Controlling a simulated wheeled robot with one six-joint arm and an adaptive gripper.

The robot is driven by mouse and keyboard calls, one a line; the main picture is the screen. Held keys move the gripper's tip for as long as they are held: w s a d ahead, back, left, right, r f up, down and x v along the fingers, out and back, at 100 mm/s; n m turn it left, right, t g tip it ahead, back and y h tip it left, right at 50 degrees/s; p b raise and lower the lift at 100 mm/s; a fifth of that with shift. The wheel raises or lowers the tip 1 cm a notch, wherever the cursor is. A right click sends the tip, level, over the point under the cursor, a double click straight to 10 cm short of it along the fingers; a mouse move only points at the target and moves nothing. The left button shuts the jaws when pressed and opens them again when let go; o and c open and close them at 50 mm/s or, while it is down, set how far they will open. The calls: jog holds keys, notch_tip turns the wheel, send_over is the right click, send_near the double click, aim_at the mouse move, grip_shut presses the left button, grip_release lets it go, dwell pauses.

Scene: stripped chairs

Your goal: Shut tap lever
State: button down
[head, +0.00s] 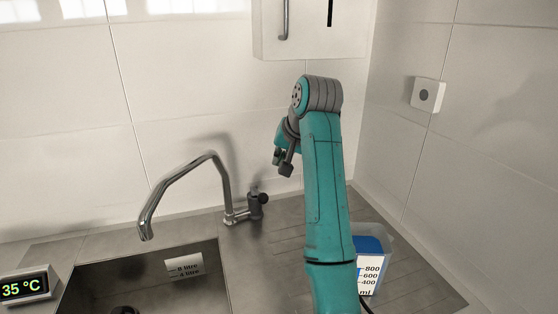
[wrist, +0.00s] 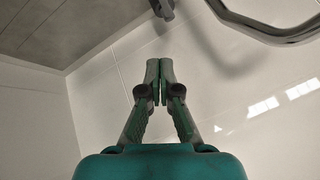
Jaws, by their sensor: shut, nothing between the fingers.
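The chrome tap (head: 186,185) stands behind the sink, its bent spout reaching out over the basin at the left. Its dark lever knob (head: 259,198) is on the right end of the tap's short body; its exact angle is too small to tell. My gripper (head: 282,163) is above and slightly right of the lever, apart from it. In the wrist view my gripper (wrist: 160,70) is shut and empty. The tap's spout (wrist: 270,28) curves across the upper right there, and part of the tap body (wrist: 163,9) shows at the top edge.
The sink (head: 215,275) has a litre label inside. A temperature display (head: 25,288) reads 35 °C at the left. A measuring jug (head: 376,252) stands right of my arm. A wall cabinet (head: 350,30) hangs above, and a white wall box (head: 427,95) is at the right.

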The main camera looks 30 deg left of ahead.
jog(key=a+f, duration=0.3)
jog(key=f, duration=0.5)
jog(key=shift+s+f, duration=0.4)
jog(key=shift+a, duration=0.1)
jog(key=shift+s+d+f+t+y, duration=0.25)
jog(key=shift+f+t+y, duration=0.15)
jog(key=shift+f, duration=0.3)
jog(key=shift+s+d+f+t+y, duration=0.2)
jog(key=shift+d+f+t+y, duration=0.15)
jog(key=shift+f, duration=0.4)
jog(key=shift+s+d+f+t+y, duration=0.25)
jog(key=shift+f+y, duration=0.2)
jog(key=shift+f, duration=0.25)
jog(key=shift+w+r, duration=0.1)
jog(key=shift+r, duration=0.05)
jog(key=w+r+v, duration=0.1)
jog(key=w+v, duration=0.1)
jog(key=v, duration=0.9)
jog(key=shift+r, duration=0.25)
